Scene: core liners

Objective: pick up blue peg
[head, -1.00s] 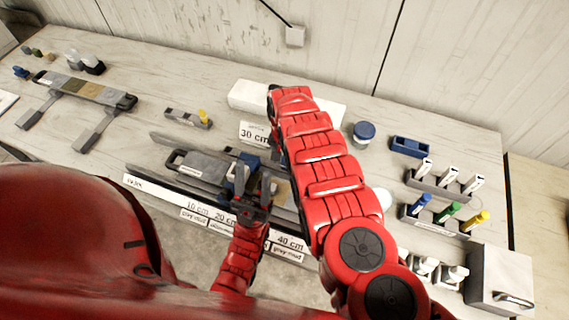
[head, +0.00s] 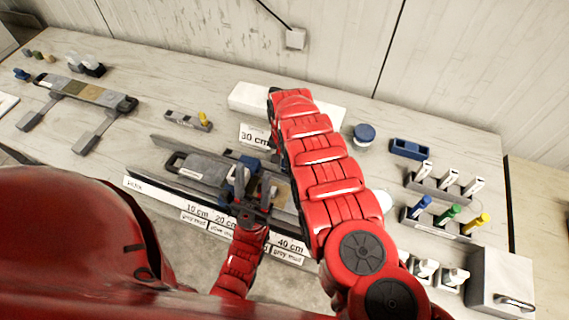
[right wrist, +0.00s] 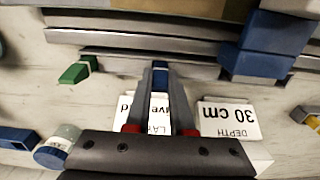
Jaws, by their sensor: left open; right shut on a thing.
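The blue peg (right wrist: 160,73) shows in the right wrist view, upright in the picture between two grey fingers. My right gripper (right wrist: 161,80) is shut on it, close to the long grey rails of the core liner (right wrist: 130,44). In the head view my right arm hides the right gripper and this peg. My left gripper (head: 256,188) is open over the front of the liner, near a blue block (head: 249,162). The block also shows in the right wrist view (right wrist: 268,45). A green peg (right wrist: 76,73) lies beside the rails.
A "30 cm" card (head: 254,136) stands behind the liner and shows in the right wrist view (right wrist: 228,118). A white block (head: 247,97) lies behind. At the right are a rack of coloured markers (head: 437,228), a blue-lidded jar (head: 364,134) and a grey box (head: 500,280).

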